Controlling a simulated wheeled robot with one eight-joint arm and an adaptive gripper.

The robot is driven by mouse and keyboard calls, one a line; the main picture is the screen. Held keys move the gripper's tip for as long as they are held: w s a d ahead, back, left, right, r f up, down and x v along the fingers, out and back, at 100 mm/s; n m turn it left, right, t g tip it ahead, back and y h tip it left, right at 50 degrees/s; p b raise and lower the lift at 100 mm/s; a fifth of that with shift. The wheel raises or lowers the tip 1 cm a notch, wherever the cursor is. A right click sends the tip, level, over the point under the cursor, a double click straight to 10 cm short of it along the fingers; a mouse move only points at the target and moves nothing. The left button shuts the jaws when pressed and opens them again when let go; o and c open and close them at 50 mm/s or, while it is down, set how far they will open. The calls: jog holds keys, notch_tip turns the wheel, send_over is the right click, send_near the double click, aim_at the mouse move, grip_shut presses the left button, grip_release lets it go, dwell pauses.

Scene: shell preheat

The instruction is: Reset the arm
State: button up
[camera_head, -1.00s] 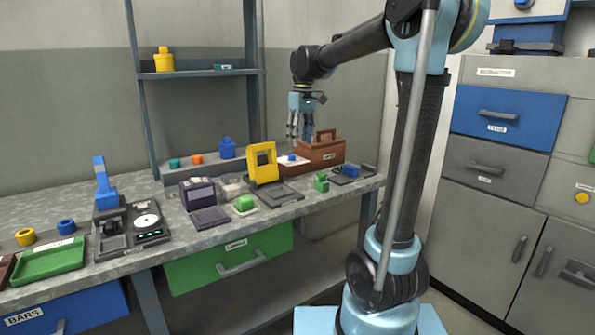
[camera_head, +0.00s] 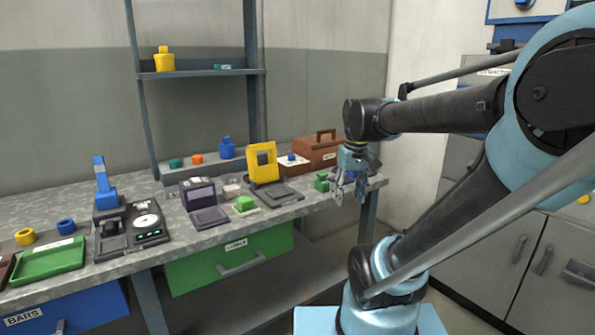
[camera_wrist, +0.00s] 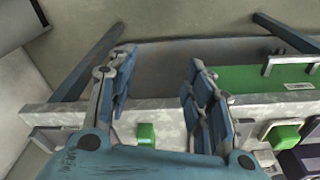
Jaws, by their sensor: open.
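My gripper (camera_head: 350,190) hangs at the right end of the workbench (camera_head: 290,205), in front of the brown toolbox. In the wrist view my gripper (camera_wrist: 158,85) has its fingers spread wide with nothing between them. Past the fingers the wrist view shows the bench's front edge (camera_wrist: 160,105) and a green block (camera_wrist: 146,133). My arm is folded back, with its elbow large at the right of the head view. It hides part of the cabinets.
A green drawer (camera_head: 230,258) is below. Grey cabinets (camera_head: 505,225) stand right.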

jog(key=s+d+f+m, duration=0.2)
jog(key=s+d+f, duration=0.1)
jog(key=s+f, duration=0.6)
notch_tip(320, 180, down, 2)
jog(key=shift+s+d+f+m+t, duration=0.25)
jog(key=shift+d+m+t, duration=0.05)
jog(key=shift+m+t, duration=0.1)
jog(key=shift+w+f, duration=0.2)
jog(key=shift+w, duration=0.3)
